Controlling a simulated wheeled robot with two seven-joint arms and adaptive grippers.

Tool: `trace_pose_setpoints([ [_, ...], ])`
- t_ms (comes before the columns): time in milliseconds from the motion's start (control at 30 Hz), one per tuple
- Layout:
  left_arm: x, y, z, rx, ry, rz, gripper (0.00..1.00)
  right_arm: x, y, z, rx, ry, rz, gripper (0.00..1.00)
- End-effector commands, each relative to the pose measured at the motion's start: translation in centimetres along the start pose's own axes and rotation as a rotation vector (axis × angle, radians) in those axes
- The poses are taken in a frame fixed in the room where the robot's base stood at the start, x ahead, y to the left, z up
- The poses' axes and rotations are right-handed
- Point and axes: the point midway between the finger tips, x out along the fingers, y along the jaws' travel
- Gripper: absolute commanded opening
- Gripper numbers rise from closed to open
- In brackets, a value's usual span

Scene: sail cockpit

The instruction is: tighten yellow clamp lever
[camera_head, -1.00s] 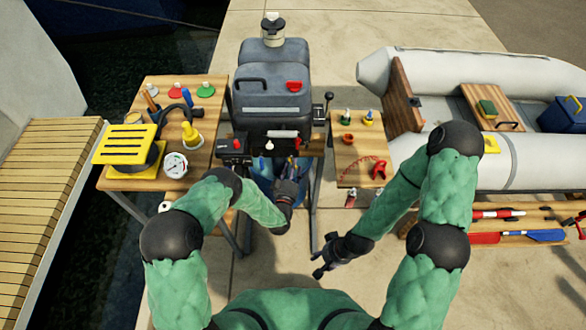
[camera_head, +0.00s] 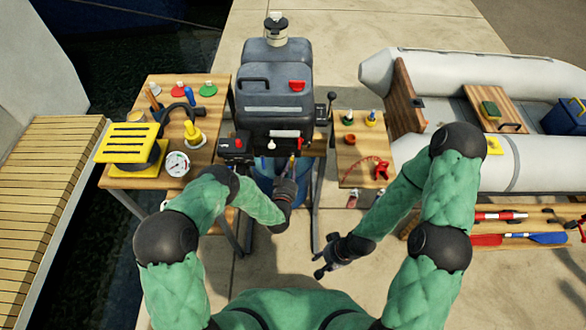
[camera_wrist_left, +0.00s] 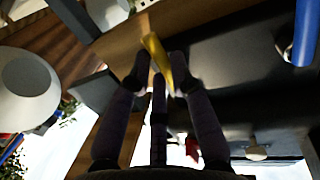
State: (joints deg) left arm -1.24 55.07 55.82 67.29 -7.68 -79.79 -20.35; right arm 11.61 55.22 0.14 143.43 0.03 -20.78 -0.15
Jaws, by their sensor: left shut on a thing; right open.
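The yellow clamp lever (camera_wrist_left: 156,52) shows in the left wrist view as a narrow yellow bar between my fingertips, in front of a wooden board. My left gripper (camera_wrist_left: 159,72) is shut on it. In the head view my left gripper (camera_head: 287,172) is just below the front of the grey outboard motor (camera_head: 272,95), and I cannot make out the lever clearly there. My right gripper (camera_head: 320,268) is open and empty, low over the concrete floor, away from the motor.
A wooden side table (camera_head: 118,181) at the left holds a yellow-topped round item (camera_head: 128,142), a gauge (camera_head: 177,163) and bottles. A small wooden shelf (camera_head: 350,170) is right of the motor. A grey inflatable boat (camera_head: 440,62) lies further right. The floor in front is clear.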

Motion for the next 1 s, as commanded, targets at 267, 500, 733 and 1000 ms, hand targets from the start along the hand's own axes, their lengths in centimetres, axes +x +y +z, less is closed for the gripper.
trace_pose_setpoints([
  [267,0.0,-0.1,0.0,0.004,-0.001,-0.001,0.00,0.0,0.0,0.0,0.000,0.000,0.000,0.41],
  [500,0.0,0.0,0.0,0.003,-0.001,-0.001,0.46,0.0,0.0,0.0,0.000,0.000,0.000,0.41],
  [733,-0.2,0.0,0.0,0.003,-0.001,0.000,0.46,0.0,0.0,0.0,0.000,0.000,0.000,0.41],
  [1000,-3.8,0.0,0.1,0.002,-0.004,0.000,0.46,0.0,0.0,0.0,0.000,0.000,0.000,0.41],
])
